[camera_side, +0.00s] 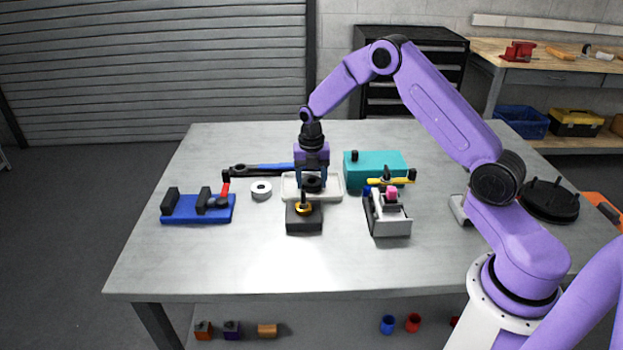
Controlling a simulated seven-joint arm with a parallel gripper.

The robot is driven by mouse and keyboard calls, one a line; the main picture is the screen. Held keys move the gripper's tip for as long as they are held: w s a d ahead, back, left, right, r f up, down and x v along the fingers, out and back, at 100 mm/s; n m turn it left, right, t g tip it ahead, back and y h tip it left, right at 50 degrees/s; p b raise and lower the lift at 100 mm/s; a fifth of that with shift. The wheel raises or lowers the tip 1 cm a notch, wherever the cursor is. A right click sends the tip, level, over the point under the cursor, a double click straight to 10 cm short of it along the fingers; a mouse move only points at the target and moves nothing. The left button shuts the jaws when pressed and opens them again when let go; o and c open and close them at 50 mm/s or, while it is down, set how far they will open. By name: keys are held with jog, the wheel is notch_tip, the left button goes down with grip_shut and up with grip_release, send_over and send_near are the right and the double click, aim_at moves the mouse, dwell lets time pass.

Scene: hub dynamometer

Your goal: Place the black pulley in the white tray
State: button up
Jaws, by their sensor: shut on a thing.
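My gripper (311,178) points down over the white tray (334,194). It is shut on the black pulley (313,186), a small dark round piece at the fingertips. The white tray is shallow and lies flat at the middle of the grey table. The pulley shows in front of the tray's middle. I cannot tell whether it touches the tray floor or hangs just above it. The gripper and the black block in front hide part of the tray.
A black block with a post and gold ring (303,209) stands just in front of the tray. A teal box (375,164) and grey fixture (390,218) are right. A blue fixture (197,209), white ring (261,190) and wrench (258,169) are left. The table front is clear.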

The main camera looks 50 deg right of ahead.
jog(key=o, duration=1)
jog(key=shift+f, duration=0.1)
notch_tip(320, 180, up, 12)
jog(key=shift+r, duration=0.2)
jog(key=s+a+r+m, duration=0.3)
jog(key=s+a, duration=0.4)
jog(key=s, duration=0.1)
jog(key=s+a+r+m, duration=0.3)
jog(key=s+a, duration=0.5)
jog(key=s, duration=0.1)
jog(key=s+m, duration=0.2)
jog(key=s, duration=0.5)
jog(key=s+d+m, duration=0.1)
jog(key=s+m, duration=0.2)
jog(key=s, duration=0.4)
jog(key=s+d+f+m, duration=0.1)
jog(key=s+m, duration=0.2)
jog(key=s, duration=0.4)
jog(key=shift+s, duration=0.4)
